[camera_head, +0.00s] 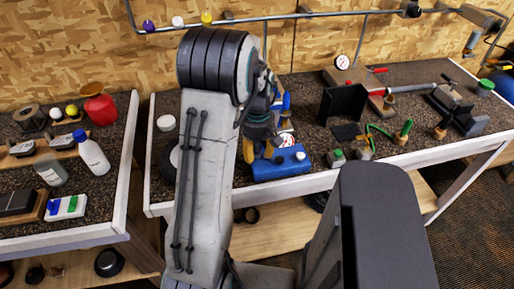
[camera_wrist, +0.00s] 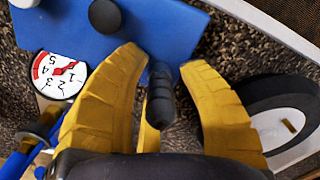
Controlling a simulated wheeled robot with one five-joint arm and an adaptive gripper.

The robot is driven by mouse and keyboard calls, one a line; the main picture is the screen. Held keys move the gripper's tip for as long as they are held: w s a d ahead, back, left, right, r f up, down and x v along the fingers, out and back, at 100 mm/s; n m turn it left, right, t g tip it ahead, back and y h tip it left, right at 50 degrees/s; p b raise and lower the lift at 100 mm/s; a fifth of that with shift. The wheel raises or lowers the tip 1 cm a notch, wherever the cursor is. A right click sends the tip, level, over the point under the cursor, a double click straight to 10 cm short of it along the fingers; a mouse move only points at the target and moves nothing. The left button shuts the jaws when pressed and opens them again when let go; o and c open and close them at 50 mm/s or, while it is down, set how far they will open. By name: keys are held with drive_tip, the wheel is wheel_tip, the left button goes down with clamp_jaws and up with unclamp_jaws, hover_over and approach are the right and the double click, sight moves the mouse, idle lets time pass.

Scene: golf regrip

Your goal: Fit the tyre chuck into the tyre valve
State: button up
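In the wrist view, a black ribbed piece (camera_wrist: 160,98), which looks like the tyre chuck, points up between the yellow fingers of my gripper (camera_wrist: 162,60). The fingers stand apart, with gaps beside the piece; contact with the middle finger cannot be told. A black tyre with a white hub (camera_wrist: 278,117) is right of the gripper. A small pale and dark part (camera_wrist: 293,126) on the hub may be the valve. In the head view my arm partly hides the tyre (camera_head: 170,163).
A round gauge (camera_wrist: 60,77) lies left of the fingers. The bench's white front edge (camera_head: 400,163) is close to the blue unit. A black bracket (camera_head: 342,103) and green-handled tools (camera_head: 405,130) stand to the right. A separate bench with bottles (camera_head: 93,153) is at left.

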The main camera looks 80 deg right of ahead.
clamp_jaws()
idle(0.4)
